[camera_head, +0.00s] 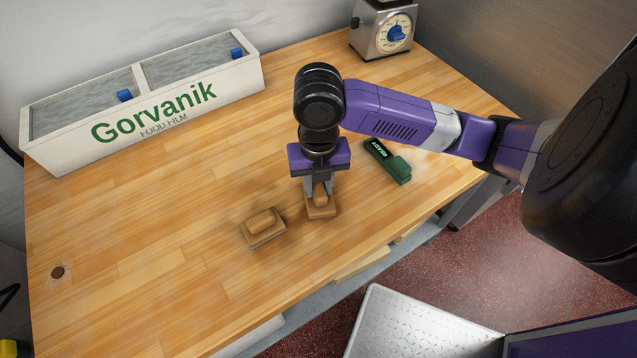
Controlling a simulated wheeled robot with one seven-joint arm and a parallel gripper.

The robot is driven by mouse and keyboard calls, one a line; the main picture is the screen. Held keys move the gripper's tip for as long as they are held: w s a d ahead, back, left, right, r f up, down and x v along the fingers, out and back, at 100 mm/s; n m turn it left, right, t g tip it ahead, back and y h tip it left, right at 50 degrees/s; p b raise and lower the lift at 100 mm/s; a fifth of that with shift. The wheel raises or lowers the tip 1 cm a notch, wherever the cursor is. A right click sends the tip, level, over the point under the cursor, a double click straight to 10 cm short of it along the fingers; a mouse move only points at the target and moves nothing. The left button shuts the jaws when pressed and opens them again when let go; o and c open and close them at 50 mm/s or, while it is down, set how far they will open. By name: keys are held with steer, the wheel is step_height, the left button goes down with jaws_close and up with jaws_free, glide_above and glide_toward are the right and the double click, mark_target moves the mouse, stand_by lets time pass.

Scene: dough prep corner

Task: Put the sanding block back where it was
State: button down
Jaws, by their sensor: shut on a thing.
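My gripper (320,192) points down over the front middle of the wooden table. It is shut on a brown sanding block (322,211), gripping its raised top part. I cannot tell whether this block touches the tabletop or hangs just above it. A second, similar brown block (263,228) with a raised grip lies on the table just left of the held one, apart from it. The fingers hide part of the held block.
A white Gorvanik food film box (155,122) stands at the back left. A green object (387,161) marked with letters lies right of my gripper. A scale with a dial (384,30) stands at the back.

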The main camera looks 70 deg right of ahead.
steer(key=shift+f, duration=0.1)
steer(key=c, duration=1.1)
jaws_free()
steer(key=shift+c, duration=0.2)
